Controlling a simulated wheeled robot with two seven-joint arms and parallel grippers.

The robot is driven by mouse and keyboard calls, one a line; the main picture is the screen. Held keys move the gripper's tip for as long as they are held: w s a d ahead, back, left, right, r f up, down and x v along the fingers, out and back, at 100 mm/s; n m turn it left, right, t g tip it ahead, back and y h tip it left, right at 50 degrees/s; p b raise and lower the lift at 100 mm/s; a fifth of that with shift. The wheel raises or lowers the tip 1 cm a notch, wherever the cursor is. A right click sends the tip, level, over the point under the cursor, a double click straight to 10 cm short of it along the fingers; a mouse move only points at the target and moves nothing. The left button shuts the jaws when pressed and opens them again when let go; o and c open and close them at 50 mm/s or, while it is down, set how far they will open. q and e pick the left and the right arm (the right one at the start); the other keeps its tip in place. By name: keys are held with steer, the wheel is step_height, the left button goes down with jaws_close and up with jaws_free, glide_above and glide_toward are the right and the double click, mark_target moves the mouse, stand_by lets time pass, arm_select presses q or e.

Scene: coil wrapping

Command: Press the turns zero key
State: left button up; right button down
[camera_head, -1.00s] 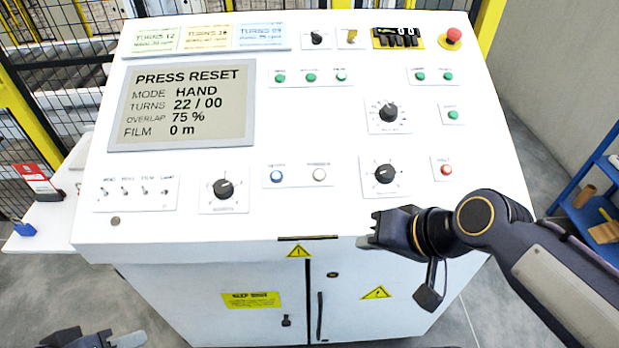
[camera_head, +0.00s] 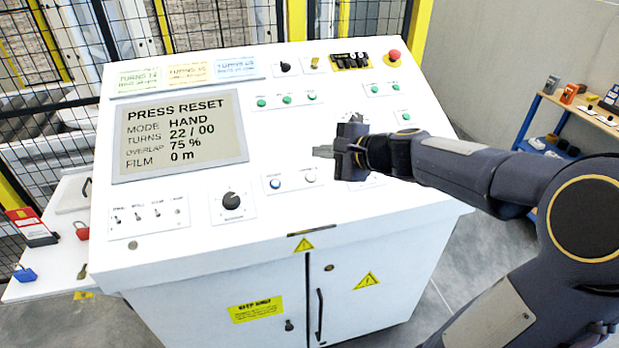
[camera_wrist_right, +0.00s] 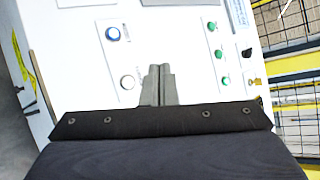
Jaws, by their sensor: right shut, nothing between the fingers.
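A white sloped control panel (camera_head: 190,245) carries several keys; their small labels are too blurred to tell which is the turns zero key. Three green buttons (camera_head: 287,99) sit in a row right of the display, and a blue button (camera_head: 275,184) and a white button (camera_head: 310,176) sit lower. The display (camera_head: 180,136) reads PRESS RESET, TURNS 22 / 00. My right gripper (camera_head: 322,152) is shut and empty over the panel between these two rows. In the right wrist view its fingertips (camera_wrist_right: 160,72) lie between the white button (camera_wrist_right: 127,82) and the green buttons (camera_wrist_right: 218,53). My left gripper is out of view.
A black knob (camera_head: 231,201) and toggle switches (camera_head: 148,214) are at lower left. My right arm covers controls on the right. A blue shelf (camera_head: 540,130) stands beyond.

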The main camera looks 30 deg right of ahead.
mark_target(311, 177)
steer(key=w+f+b, duration=0.1)
steer(key=f, duration=0.1)
steer(key=f+b, duration=0.2)
steer(key=w+f+b, duration=0.1)
steer(key=f+b, duration=0.1)
steer(key=shift+w+d+f, duration=0.25)
steer(key=shift+w+f, duration=0.1)
steer(key=shift+w+d+f+b, duration=0.15)
steer(key=shift+w+f+b, duration=0.25)
steer(key=shift+f+b, duration=0.2)
steer(key=shift+f, duration=0.1)
stand_by(1.3)
steer(key=shift+w+f+b, duration=0.2)
steer(key=shift+f+b, duration=0.15)
steer(key=shift+w+f+b, duration=0.1)
steer(key=shift+f+b, duration=0.25)
steer(key=shift+b, duration=0.05)
stand_by(0.5)
steer(key=shift+r, duration=0.1)
steer(key=shift+s+r+p, duration=0.3)
steer(key=shift+r+p, duration=0.2)
steer(key=shift+r, duration=0.15)
